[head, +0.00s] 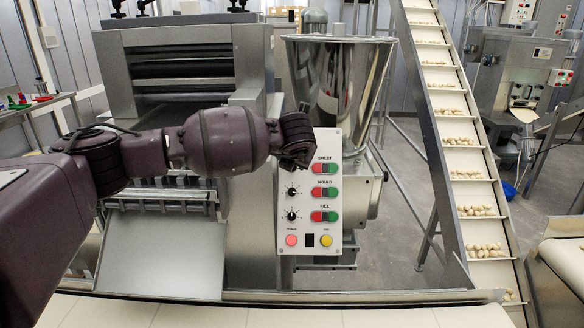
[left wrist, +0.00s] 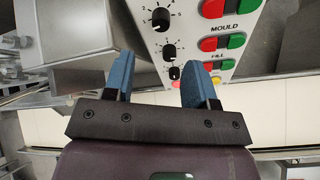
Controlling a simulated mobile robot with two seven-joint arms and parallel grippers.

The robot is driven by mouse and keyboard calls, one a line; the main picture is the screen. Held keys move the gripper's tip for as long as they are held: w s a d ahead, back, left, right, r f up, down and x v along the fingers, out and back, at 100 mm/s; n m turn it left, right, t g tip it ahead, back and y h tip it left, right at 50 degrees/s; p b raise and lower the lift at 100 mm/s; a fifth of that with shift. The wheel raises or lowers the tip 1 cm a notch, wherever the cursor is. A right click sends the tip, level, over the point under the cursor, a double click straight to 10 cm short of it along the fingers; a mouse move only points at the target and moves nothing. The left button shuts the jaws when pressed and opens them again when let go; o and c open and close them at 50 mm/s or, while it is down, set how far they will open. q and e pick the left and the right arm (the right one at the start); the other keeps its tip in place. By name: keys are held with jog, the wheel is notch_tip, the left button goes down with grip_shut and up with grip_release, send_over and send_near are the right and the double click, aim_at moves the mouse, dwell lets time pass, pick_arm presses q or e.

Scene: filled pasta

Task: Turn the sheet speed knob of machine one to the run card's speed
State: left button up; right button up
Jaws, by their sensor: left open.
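The white control panel (head: 309,228) of the near machine carries SHEET, MOULD and FILL button pairs. Two black knobs show in the head view, beside the MOULD buttons (head: 292,192) and FILL buttons (head: 292,215); my left gripper (head: 300,150) covers the panel's upper left, where no knob shows. In the left wrist view, an upper knob (left wrist: 161,18) with a numbered dial sits above a second knob (left wrist: 169,52). My left gripper (left wrist: 159,85) has its blue fingers apart, with nothing held. The upper knob lies beyond its fingertips. Pointer readings are unclear. I see no readable run card.
A steel hopper (head: 338,80) stands behind the panel. An inclined conveyor (head: 440,75) with pasta pieces rises at right. A pale belt (head: 250,315) runs along the front, and a sloping metal plate (head: 160,255) lies left of the panel.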

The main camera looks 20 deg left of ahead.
pick_arm(q)
jog(key=x, duration=0.9)
jog(key=shift+f, duration=0.1)
jog(key=c, duration=0.9)
